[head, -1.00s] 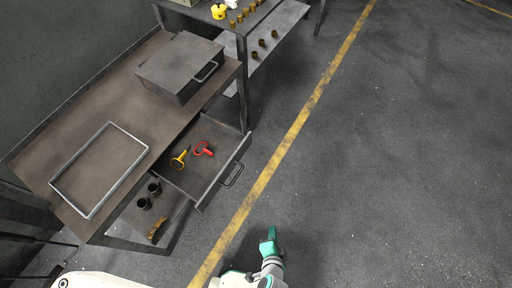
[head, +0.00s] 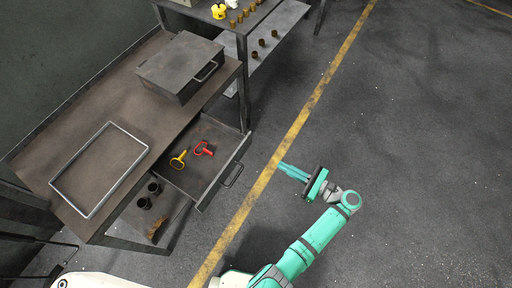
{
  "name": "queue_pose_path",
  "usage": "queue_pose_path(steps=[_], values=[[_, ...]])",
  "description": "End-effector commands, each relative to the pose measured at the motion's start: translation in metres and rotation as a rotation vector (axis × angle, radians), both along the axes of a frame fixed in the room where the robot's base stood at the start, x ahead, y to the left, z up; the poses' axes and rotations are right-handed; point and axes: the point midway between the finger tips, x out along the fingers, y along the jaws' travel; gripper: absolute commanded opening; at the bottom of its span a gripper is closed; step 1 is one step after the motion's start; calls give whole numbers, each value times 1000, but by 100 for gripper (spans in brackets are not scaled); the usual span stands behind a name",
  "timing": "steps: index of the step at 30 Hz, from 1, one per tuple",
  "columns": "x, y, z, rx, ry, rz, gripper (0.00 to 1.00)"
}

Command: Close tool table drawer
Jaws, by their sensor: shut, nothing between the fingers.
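The tool table (head: 90,115) stands on the left with its drawer (head: 221,189) pulled out toward the yellow floor line. The drawer's dark bar handle (head: 233,177) is on its front face. A yellow-handled tool (head: 178,161) and a red-handled tool (head: 204,149) lie inside the drawer. My gripper (head: 282,167) is shut and empty, with its teal fingers pointing left toward the drawer front. In the picture it is to the right of the handle, apart from it, over the yellow line.
A grey metal box (head: 181,62) and a rectangular metal frame (head: 54,183) are on the tabletop. Dark cups (head: 144,203) and a brush (head: 157,229) sit on the lower shelf. A second table (head: 262,28) stands behind. The floor (head: 410,140) to the right is clear.

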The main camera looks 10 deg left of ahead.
Motion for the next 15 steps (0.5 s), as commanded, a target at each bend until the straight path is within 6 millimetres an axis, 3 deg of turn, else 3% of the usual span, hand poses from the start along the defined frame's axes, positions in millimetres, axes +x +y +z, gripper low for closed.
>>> queue_pose_path(steps=[3, 7, 15], values=[[4, -5, 14, 41, 0, 25, 0], [6, 1, 17, 53, 1, 34, 0], [19, 42, 16, 49, 1, 35, 0]])
